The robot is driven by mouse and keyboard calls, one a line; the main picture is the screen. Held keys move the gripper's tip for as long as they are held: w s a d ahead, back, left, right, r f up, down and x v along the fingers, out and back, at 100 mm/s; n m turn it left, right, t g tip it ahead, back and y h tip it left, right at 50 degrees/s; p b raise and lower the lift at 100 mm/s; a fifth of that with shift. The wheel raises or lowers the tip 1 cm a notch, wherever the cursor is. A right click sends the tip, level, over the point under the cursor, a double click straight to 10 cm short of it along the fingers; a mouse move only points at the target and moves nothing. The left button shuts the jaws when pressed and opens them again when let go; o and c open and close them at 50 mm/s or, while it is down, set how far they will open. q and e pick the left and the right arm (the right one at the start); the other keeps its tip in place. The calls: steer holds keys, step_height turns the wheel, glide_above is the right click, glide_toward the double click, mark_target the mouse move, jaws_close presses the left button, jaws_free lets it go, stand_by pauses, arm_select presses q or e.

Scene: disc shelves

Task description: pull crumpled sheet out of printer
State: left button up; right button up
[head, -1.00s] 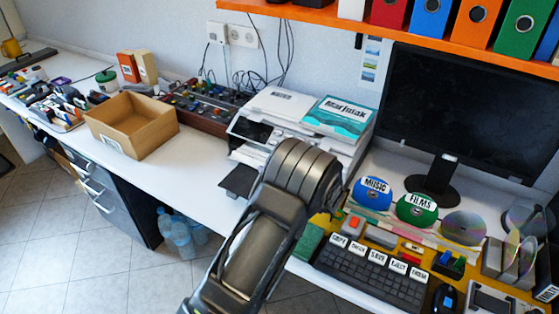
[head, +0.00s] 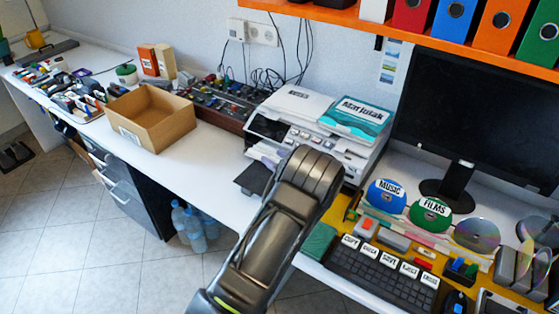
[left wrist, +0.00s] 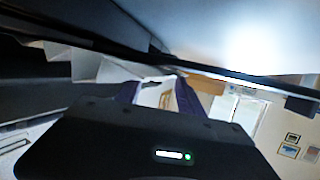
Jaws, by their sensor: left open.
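The white printer (head: 296,104) stands on the desk, with a teal and white packet labelled Marljulak (head: 357,120) on its top. Pale paper (head: 264,153) shows at its front opening, above a dark tray (head: 254,179); my arm covers part of this area. My left arm reaches up in front of the printer, and its gripper fingers are hidden in the head view. In the left wrist view, my left gripper (left wrist: 157,88) is open, with a white, uneven sheet-like thing (left wrist: 152,97) showing between its fingers. Contact cannot be told. My right gripper is not in view.
An open cardboard box (head: 151,120) stands left of the printer, before a mixer-like panel (head: 215,100). A monitor (head: 478,115), discs and a keyboard (head: 383,277) are on the right. An orange shelf (head: 420,42) with binders hangs above. White desk is clear between box and printer.

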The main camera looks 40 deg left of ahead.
mark_target(261, 179)
arm_select(q)
jaws_close()
stand_by(0.5)
steer(key=shift+s, duration=0.1)
stand_by(0.3)
steer(key=shift+s+r+p, duration=0.15)
steer(key=shift+s+p, duration=0.75)
steer(key=shift+s, duration=1.4)
steer(key=shift+s+p, duration=0.4)
steer(key=shift+s, duration=1.2)
steer(key=shift+d+r, duration=0.1)
step_height(261, 179, up, 7)
steer(key=s+p, duration=0.2)
steer(key=p, duration=0.3)
steer(key=shift+p, duration=0.35)
